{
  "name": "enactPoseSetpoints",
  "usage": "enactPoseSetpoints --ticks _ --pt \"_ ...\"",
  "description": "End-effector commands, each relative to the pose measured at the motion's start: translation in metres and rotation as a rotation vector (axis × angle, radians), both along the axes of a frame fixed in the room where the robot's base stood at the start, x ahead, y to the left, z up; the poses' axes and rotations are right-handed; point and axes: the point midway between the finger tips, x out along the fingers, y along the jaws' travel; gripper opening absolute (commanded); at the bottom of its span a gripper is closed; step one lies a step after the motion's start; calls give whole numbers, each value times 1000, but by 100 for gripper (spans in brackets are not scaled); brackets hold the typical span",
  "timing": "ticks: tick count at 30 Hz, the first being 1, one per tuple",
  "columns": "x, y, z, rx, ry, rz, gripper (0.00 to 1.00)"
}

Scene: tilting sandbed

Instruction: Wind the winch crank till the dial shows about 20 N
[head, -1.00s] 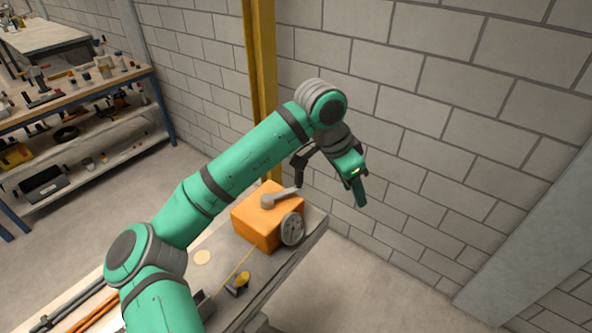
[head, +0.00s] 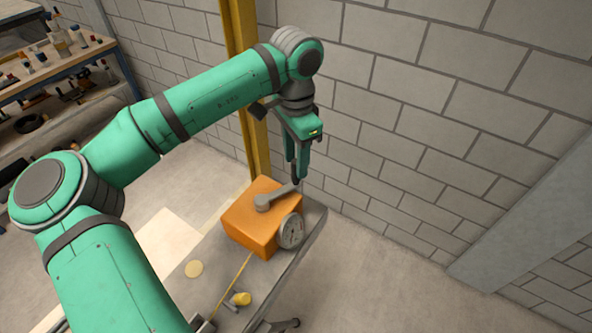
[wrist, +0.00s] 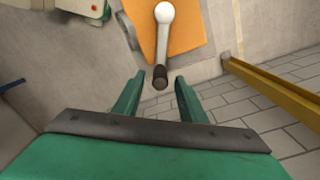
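The orange winch box (head: 248,224) stands on the end of a grey bench. Its grey crank (head: 272,199) lies across the top, with the arm pointing up and to the right. In the wrist view the crank arm (wrist: 164,32) ends in a dark knob (wrist: 160,77). The round dial (head: 291,231) is on the box's right side; its reading is too small to tell. My gripper (head: 298,178) points down above the crank's end. In the wrist view my gripper (wrist: 158,92) is open, with the knob between and slightly beyond its fingertips. No contact is visible.
A yellow post (head: 245,90) stands behind the box, against a grey block wall (head: 420,130). Free floor lies to the right.

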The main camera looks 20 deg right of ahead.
Motion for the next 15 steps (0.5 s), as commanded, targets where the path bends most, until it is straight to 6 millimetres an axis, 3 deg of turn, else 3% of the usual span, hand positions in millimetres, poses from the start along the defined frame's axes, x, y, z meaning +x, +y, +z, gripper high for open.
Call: enactPoseSetpoints --ticks 6,15 --pt "0 0 -33 1 0 0 38" --pt "0 -1 -49 0 -1 -1 38"
